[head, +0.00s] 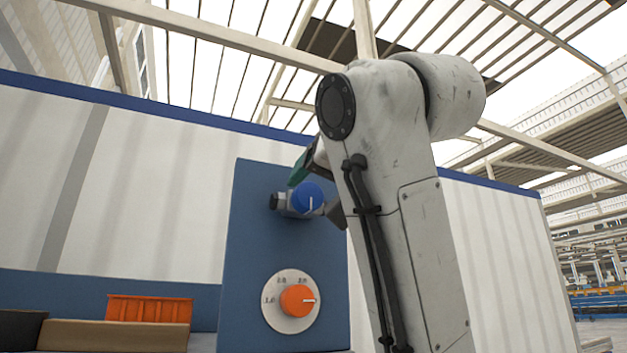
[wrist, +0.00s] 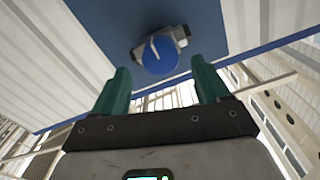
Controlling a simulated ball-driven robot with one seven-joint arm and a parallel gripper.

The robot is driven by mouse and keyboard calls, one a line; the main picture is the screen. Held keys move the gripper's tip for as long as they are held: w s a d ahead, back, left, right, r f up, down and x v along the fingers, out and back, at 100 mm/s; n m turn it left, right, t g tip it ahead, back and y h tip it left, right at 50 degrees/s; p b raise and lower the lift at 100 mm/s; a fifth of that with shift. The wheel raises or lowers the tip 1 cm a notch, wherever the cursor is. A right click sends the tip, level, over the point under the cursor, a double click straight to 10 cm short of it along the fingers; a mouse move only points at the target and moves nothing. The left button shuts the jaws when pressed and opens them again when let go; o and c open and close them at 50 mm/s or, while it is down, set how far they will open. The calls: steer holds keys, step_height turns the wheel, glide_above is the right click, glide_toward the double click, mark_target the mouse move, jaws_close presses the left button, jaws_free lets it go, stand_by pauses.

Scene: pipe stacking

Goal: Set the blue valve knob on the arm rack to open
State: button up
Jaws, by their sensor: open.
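The blue valve knob (head: 307,198) sits on a grey fitting (head: 281,201) near the top of a blue panel (head: 252,240). A white line marks the knob's face; in the head view it stands about upright. In the wrist view the knob (wrist: 160,56) is beyond the fingertips and between their lines, with its white line slanted. My gripper (wrist: 164,80) has its two green fingers spread wide, with nothing between them. The gap between the fingertips and the knob is hard to judge. In the head view my arm hides most of the gripper; a green finger part shows beside the knob.
An orange dial (head: 297,300) on a white numbered disc sits lower on the panel. An orange crate (head: 149,309) and a brown box (head: 112,336) stand at the lower left. A white wall (head: 150,190) with a blue top rail runs behind the panel.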

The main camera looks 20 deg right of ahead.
mark_target(311, 195)
steer(key=shift+w+p, duration=0.55)
steer(key=shift+w, duration=1.4)
steer(key=c, duration=1)
steer(key=shift+c, duration=0.2)
